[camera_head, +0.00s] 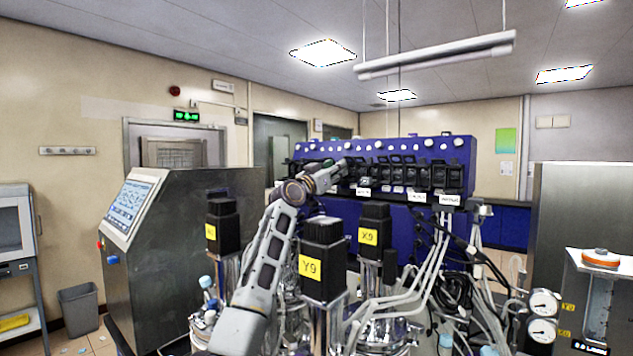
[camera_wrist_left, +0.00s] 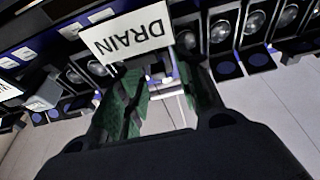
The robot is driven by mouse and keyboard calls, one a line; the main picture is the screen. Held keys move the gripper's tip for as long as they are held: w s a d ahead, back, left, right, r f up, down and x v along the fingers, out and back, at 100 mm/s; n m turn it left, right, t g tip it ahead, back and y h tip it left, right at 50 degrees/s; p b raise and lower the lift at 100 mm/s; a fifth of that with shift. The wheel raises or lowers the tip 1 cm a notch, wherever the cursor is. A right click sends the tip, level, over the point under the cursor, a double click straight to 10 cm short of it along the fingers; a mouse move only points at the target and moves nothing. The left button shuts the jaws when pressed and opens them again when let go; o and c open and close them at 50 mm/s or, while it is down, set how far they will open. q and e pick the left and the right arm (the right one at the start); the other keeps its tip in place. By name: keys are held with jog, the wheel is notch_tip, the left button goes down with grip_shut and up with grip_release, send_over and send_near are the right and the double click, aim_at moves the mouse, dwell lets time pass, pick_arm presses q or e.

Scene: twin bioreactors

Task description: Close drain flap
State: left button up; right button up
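A row of black pump units with flaps (camera_head: 425,177) runs along the front of the blue cabinet (camera_head: 340,222) in the head view. In the left wrist view a white label reading DRAIN (camera_wrist_left: 127,42) appears upside down, just beyond my fingers. My left gripper (camera_wrist_left: 160,88) has its two green-padded fingers apart, with a gap between them, close to the row under the label. The drain flap itself is mostly hidden by the label and fingers; I cannot tell its angle or whether a finger touches it. In the head view my left gripper (camera_head: 366,182) is small and dark against the row. My right gripper is out of view.
Neighbouring flaps with blue discs (camera_wrist_left: 258,58) stand away from their round pump heads in the wrist view. Black motors labelled Y9 (camera_head: 322,265) and X9 (camera_head: 374,230) stand near my left arm. White tubes (camera_head: 425,265) hang at the right. A steel console (camera_head: 150,260) stands left.

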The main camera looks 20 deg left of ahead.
pick_arm(q)
jog(key=v, duration=1.1)
dwell(0.6)
jog(key=shift+s+a+f, duration=0.1)
jog(key=shift+f, duration=0.05)
dwell(0.4)
